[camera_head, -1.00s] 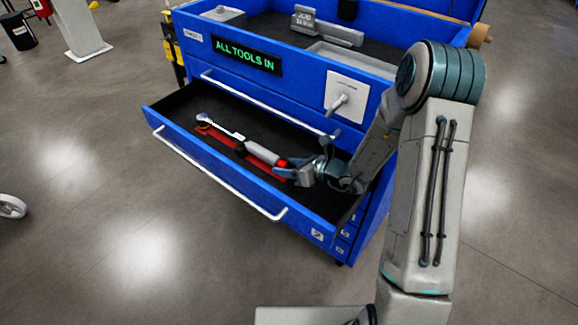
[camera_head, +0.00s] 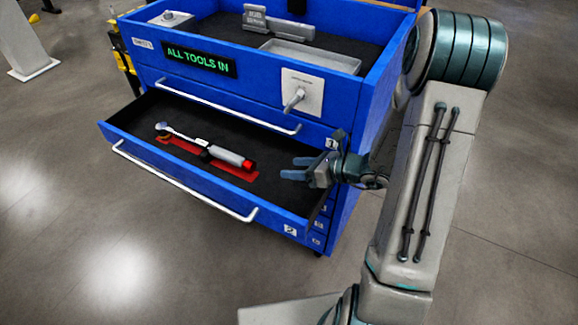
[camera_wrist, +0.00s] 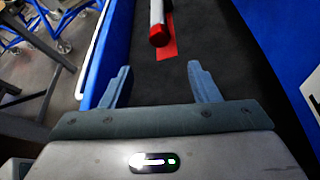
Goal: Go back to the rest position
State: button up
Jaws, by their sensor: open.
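My gripper (camera_head: 291,168) is open and empty over the right part of the open drawer (camera_head: 262,212) in the head view. In the wrist view its two fingers (camera_wrist: 158,86) stand apart with nothing between them. A torque wrench (camera_head: 203,146) with a silver shaft, grey handle and red end lies on a red patch (camera_head: 236,185) in the drawer, left of my gripper and apart from it. In the wrist view the wrench's red end (camera_wrist: 159,36) shows ahead of the fingers.
The blue tool cabinet (camera_head: 258,92) bears a display (camera_head: 201,60) reading "ALL TOOLS IN". Its open top tray (camera_head: 312,56) holds a grey tool (camera_head: 278,24). The drawer handle (camera_head: 185,182) juts out in front. The grey floor (camera_head: 60,230) at left is clear.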

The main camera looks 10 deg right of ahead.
dwell(0.4)
jog(key=s+a+r+n+g+h+p, duration=0.35)
jog(key=s+r+n+g, duration=0.35)
jog(key=s+r+n, duration=0.65)
jog(key=s+d+r+n+t+h+p, duration=0.2)
jog(key=s+d+r+n+h+p, duration=0.2)
jog(key=n, duration=1)
jog(key=d+r+h, duration=0.3)
jog(key=r+h, duration=0.1)
jog(key=shift+s+d+r+t, duration=0.2)
jog(key=shift+s+r+t, duration=0.05)
jog(key=shift+r+t, duration=0.1)
